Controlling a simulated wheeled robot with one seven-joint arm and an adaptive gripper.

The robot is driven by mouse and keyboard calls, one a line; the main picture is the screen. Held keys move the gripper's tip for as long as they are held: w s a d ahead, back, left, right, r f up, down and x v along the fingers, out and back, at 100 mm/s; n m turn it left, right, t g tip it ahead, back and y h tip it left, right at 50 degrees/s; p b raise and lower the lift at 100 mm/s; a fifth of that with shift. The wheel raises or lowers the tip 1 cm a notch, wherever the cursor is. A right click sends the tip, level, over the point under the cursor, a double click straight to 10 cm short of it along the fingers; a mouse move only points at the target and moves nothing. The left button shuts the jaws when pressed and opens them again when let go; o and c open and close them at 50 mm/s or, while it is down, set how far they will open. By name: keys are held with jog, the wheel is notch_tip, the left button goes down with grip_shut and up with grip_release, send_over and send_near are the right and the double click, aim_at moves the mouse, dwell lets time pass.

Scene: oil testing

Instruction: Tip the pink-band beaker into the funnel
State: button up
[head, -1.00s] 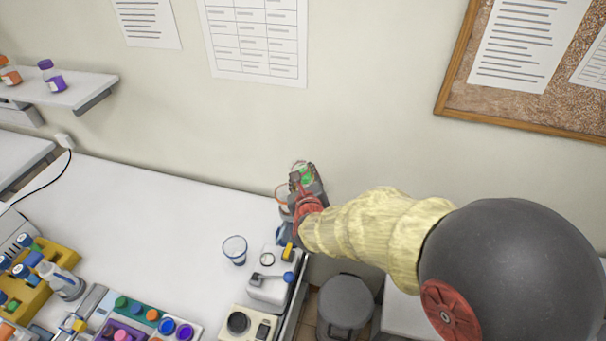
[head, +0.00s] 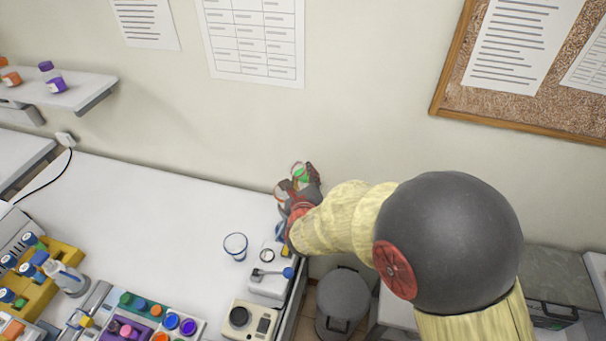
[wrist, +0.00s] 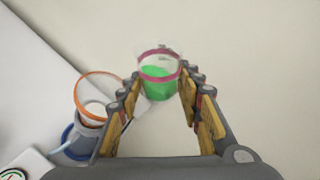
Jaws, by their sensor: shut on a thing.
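The pink-band beaker is clear with green liquid inside; it shows in the wrist view (wrist: 158,84) between the tips of my gripper (wrist: 160,90). In the head view its green liquid (head: 299,173) shows at my gripper (head: 303,184), near the wall. My gripper is shut on the beaker and holds it up; its exact tilt is hard to tell. The funnel (wrist: 100,86) has an orange rim and sits over a blue-grey vessel (wrist: 80,142), left of the beaker in the wrist view. In the head view the funnel is mostly hidden behind my gripper.
A clear beaker with a blue rim (head: 235,247) stands on the white bench (head: 150,215). White devices (head: 268,284) line the bench's right edge. Racks of coloured caps (head: 150,315) fill the front left. A grey bin (head: 343,300) stands right of the bench. The back bench is clear.

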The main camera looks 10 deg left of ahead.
jog(key=shift+n, duration=0.3)
jog(key=shift+d+f+n+t+h+p, duration=0.1)
jog(key=shift+f+n+t+h+p, duration=0.15)
jog(key=shift+n+t+h+p, duration=0.5)
jog(key=n, duration=0.1)
jog(key=n+t, duration=0.1)
jog(key=n, duration=0.1)
jog(key=shift+f+n+h, duration=0.25)
jog(key=shift+f, duration=0.15)
jog(key=shift+r+n+t+p, duration=0.3)
jog(key=shift+r+n, duration=0.3)
jog(key=shift+n, duration=0.2)
jog(key=shift+s+a+r+n+t+p, duration=0.1)
jog(key=shift+a+r+n+t+p, duration=0.15)
jog(key=shift+n, duration=0.35)
jog(key=shift+s+a+r+n+t+p, duration=0.1)
jog(key=shift+a+r+n+t+p, duration=0.1)
jog(key=shift+n, duration=0.4)
jog(key=shift+s+a+r+n+t+p, duration=0.15)
jog(key=shift+n+t, duration=0.1)
jog(key=shift+n, duration=0.3)
jog(key=shift+w+a+r+n+t+p, duration=0.1)
jog(key=shift+a+n+t+p, duration=0.1)
jog(key=shift+n, duration=0.4)
jog(key=shift+s+a+r+n+t+p, duration=0.15)
jog(key=shift+n+t, duration=0.1)
jog(key=shift+n, duration=0.3)
